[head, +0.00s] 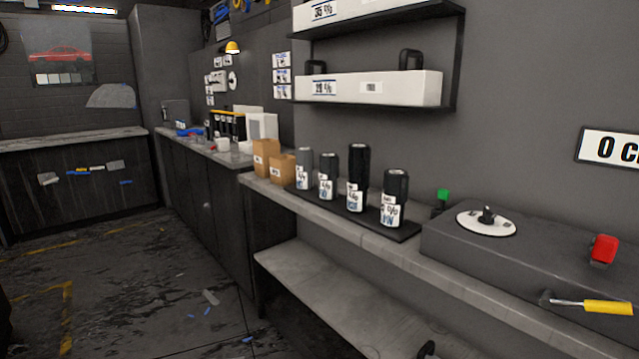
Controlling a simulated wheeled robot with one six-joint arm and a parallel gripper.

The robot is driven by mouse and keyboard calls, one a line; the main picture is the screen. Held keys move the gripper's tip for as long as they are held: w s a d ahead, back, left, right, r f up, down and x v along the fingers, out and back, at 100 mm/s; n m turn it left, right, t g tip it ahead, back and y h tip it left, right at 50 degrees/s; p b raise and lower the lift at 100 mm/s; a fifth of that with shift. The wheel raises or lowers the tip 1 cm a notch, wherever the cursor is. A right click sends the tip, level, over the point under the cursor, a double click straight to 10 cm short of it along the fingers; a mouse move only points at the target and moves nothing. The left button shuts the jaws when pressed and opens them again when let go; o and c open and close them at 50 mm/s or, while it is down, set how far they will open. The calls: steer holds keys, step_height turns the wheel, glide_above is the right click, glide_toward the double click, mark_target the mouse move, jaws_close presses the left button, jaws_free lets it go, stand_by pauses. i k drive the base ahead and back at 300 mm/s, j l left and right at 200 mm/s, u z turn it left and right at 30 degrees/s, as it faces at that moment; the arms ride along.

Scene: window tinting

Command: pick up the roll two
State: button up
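Several upright film rolls with white labels stand in a row on a black tray (408,234) on the wall bench. From left to right they are a short grey roll (304,160), a short dark roll (328,168), a tall black roll (357,170) and a wider black roll (396,185) nearest to me. The label print is too small to read, so I cannot tell which one is roll two. My gripper is not in view.
Two cardboard boxes (265,155) stand left of the rolls. A grey console (480,250) with a dial (486,220), a red switch (604,249) and a yellow-handled tool (606,307) is at right. Floor at left is mostly open, with scraps.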

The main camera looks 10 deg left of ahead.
mark_target(359, 154)
steer(key=z, duration=1.4)
steer(key=u, duration=1.4)
steer(key=i+j+z, duration=0.4)
steer(key=i, duration=0.25)
steer(key=i+j+z, duration=0.35)
steer(key=i+j, duration=0.15)
steer(key=i, duration=0.1)
